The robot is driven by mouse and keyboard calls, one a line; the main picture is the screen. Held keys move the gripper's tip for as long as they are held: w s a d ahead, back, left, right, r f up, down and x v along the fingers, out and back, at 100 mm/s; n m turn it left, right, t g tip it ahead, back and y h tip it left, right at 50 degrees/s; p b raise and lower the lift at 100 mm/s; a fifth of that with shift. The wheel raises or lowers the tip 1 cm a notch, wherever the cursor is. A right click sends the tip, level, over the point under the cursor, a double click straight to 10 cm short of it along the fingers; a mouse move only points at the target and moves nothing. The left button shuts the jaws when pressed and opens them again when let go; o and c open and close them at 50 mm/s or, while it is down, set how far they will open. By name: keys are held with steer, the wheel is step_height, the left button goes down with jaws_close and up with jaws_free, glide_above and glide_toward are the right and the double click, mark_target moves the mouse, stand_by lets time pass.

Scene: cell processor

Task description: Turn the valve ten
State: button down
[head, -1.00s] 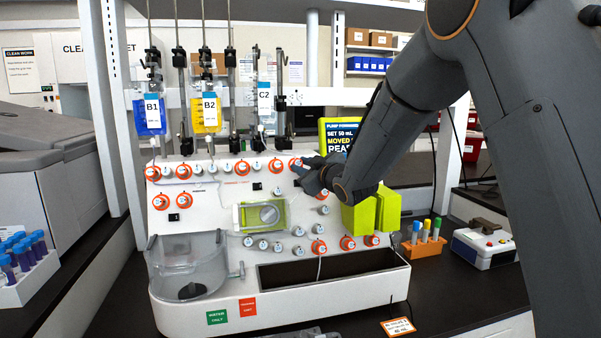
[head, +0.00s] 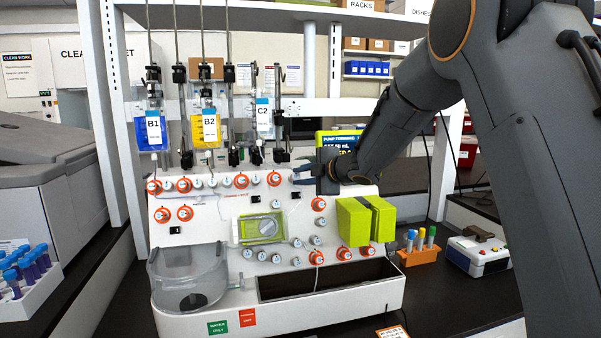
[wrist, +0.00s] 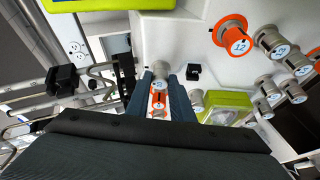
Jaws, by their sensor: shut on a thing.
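My gripper (head: 304,174) is at the right end of the upper knob row on the white cell processor (head: 225,240). In the wrist view, its blue fingers (wrist: 160,92) are shut on a valve knob. A grey knob (wrist: 159,69) with a small round label sits between the fingertips, and an orange knob (wrist: 158,101) lies below it between the fingers. The labels are too small to read surely, so I cannot tell which is valve ten. In the head view the fingers hide this spot. An orange knob marked 12 (wrist: 236,41) stands right of the fingers, apart from them.
Grey knobs (wrist: 271,41) crowd the panel's right side. Yellow-green blocks (head: 354,222) stand below my wrist. Bags B1 (head: 153,130) and B2 (head: 208,128) hang above the panel. A tube rack (head: 420,254) sits on the counter at right.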

steer(key=shift+r+n+p, duration=0.1)
steer(key=shift+n+p, duration=0.3)
steer(key=shift+n, duration=0.2)
steer(key=shift+a+g, duration=0.1)
steer(key=shift+g, duration=0.2)
steer(key=c, duration=1.5)
jaws_free()
steer(key=shift+c, duration=0.2)
steer(key=b+v, duration=0.1)
steer(key=v, duration=0.6)
steer(key=shift+s+d+b, duration=0.25)
steer(key=shift+s+b, duration=0.05)
steer(key=shift+s, duration=0.05)
steer(key=shift+r, duration=0.1)
